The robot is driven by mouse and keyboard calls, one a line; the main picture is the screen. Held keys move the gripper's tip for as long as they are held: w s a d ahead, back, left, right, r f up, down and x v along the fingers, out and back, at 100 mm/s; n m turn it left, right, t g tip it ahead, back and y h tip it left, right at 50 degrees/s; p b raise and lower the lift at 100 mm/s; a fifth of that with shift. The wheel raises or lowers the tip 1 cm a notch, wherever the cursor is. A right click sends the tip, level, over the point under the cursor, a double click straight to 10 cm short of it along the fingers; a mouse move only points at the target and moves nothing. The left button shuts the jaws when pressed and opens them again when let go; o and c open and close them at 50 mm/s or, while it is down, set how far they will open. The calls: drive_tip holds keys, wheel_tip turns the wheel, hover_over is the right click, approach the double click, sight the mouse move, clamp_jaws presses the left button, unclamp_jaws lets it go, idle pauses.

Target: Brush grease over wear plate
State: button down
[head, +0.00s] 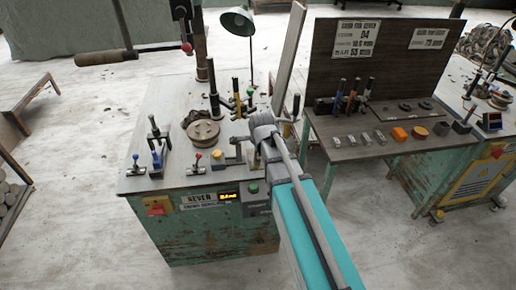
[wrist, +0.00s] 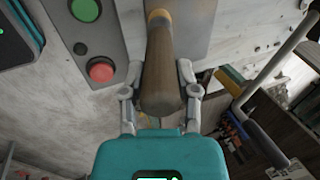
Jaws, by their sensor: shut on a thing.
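My gripper (wrist: 160,78) is shut on a thick brown wooden handle (wrist: 163,65) in the wrist view, with one finger on each side. A tan band (wrist: 159,15) shows at the handle's far end. I take this to be the grease brush; its bristles are not visible. A flat grey plate (wrist: 195,28) lies behind the handle; I cannot tell whether it is the wear plate. In the head view, my arm covers most of the gripper and the brush, near the front right of the green workbench (head: 150,181).
A round brown disc (head: 203,131), upright tools and small red- and blue-knobbed clamps (head: 197,160) stand on the workbench. A green lamp (head: 238,22) rises behind. A control box with green and red buttons (wrist: 101,70) is close left in the wrist view. A second bench (head: 350,152) with blocks stands right.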

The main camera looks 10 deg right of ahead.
drive_tip(key=shift+s, duration=0.85)
drive_tip(key=shift+d, duration=0.15)
drive_tip(key=shift+d+f, duration=0.1)
drive_tip(key=shift+d, duration=0.55)
drive_tip(key=shift+w, duration=0.15)
drive_tip(key=shift+w, duration=1.9)
drive_tip(key=shift+w, duration=2.05)
